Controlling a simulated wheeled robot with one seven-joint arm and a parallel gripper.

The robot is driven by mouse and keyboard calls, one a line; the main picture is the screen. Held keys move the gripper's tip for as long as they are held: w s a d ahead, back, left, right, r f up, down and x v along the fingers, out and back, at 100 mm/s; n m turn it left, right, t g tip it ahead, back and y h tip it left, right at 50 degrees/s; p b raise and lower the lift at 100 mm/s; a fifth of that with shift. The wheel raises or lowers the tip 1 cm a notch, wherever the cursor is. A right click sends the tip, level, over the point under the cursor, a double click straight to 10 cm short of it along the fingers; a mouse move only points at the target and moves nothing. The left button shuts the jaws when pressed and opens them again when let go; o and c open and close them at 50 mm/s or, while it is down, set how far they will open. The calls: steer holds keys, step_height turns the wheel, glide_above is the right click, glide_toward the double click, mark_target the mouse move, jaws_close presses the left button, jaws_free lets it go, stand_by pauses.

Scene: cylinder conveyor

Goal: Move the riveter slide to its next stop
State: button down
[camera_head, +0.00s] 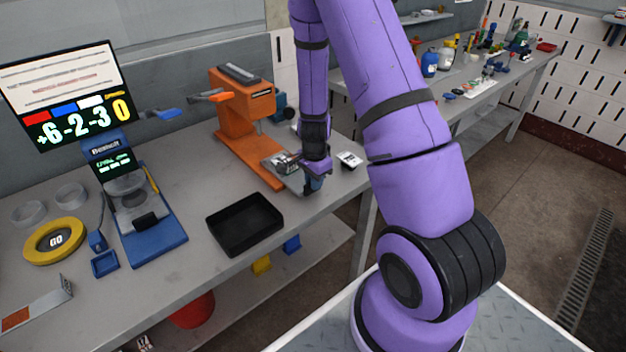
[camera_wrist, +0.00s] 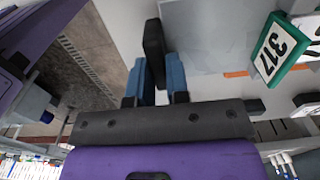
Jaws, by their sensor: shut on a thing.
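The orange riveter (camera_head: 245,125) stands on the bench, with its orange base reaching toward the front. A small metallic riveter slide (camera_head: 281,162) sits on that base, beside my gripper (camera_head: 313,184) in the head view. In the wrist view, the blue fingers of my gripper (camera_wrist: 157,78) are shut on a black handle (camera_wrist: 153,42). The handle stands against a grey plate. Whether it joins the slide is hidden in the head view.
A black tray (camera_head: 245,224) lies in front of the riveter. A blue stand with a display (camera_head: 140,215) and a yellow GO ring (camera_head: 54,240) are further left. A white card (camera_head: 349,160) lies right of my gripper, near the bench edge.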

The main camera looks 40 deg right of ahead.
steer(key=shift+s+f, duration=0.1)
steer(key=shift+s, duration=0.2)
steer(key=c, duration=1.1)
jaws_free()
steer(key=shift+s, duration=0.1)
steer(key=shift+r, duration=0.2)
steer(key=shift+w+r, duration=0.2)
steer(key=shift+r, duration=0.05)
step_height(320, 180, up, 10)
steer(key=shift+s, duration=0.1)
